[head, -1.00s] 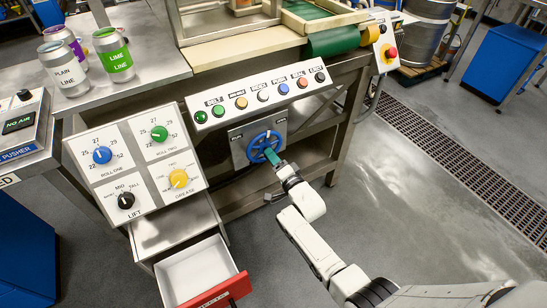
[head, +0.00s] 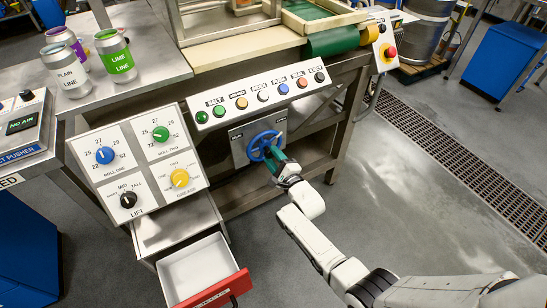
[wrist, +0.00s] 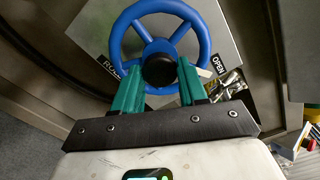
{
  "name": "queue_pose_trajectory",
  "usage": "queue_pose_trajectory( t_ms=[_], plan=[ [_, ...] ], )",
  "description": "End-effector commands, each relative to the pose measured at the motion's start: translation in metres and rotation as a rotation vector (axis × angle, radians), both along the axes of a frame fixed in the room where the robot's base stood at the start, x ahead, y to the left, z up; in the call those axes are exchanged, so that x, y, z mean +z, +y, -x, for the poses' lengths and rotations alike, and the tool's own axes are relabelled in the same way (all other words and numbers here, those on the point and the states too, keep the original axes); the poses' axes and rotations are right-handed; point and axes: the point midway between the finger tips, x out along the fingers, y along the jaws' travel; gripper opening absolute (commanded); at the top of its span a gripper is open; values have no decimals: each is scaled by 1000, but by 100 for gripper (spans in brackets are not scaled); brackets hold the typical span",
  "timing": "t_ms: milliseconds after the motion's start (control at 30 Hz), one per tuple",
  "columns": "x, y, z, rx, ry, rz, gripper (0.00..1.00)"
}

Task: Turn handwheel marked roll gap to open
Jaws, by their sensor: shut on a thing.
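The blue handwheel (head: 262,146) stands on a grey metal plate below the button panel. In the wrist view it shows as a blue ring (wrist: 204,40) with spokes and a black hub (wrist: 158,70). My gripper (head: 276,156) is at the wheel's lower right in the head view. In the wrist view my gripper's green fingers (wrist: 158,68) stand either side of the hub, over the lower wheel, and are shut on it. An OPEN label (wrist: 218,66) is right of the wheel. A partly hidden label (wrist: 113,66) starting "RO" is at its left.
A button panel (head: 262,97) juts out above the wheel. A knob panel (head: 138,166) stands to its left, above an open drawer (head: 198,268) with a red front. Cans (head: 114,55) stand on the upper left table.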

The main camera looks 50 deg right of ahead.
Motion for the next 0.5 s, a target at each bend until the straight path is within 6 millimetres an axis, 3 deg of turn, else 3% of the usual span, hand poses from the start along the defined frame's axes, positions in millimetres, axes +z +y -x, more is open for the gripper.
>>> queue_pose_trajectory(
  t_ms=[500],
  plan=[
    [-2, 0, 0, 0, -17, -73, 0]
  ],
)
